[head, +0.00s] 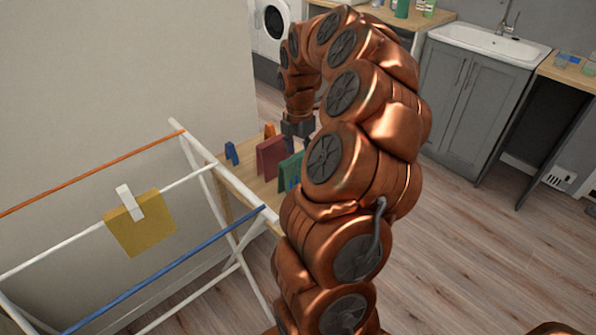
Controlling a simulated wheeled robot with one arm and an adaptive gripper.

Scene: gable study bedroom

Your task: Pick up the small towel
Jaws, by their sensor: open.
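A small yellow towel (145,228) hangs over a white bar of the drying rack at the left, with a white clip (130,202) on its top edge. My gripper (297,130) points down over the small wooden table (243,186), behind the rack and well to the right of the yellow towel. It is open; its fingertips are small and partly hidden. Below it stand a dark red item (271,158) and a green item (290,171), partly covered by my arm. I cannot tell whether these are cloths.
The white drying rack (205,190) has an orange bar (90,174) and a blue bar (165,268). Blue (231,153) and orange (270,131) pieces stand on the table. A grey sink cabinet (470,95) stands at the back right.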

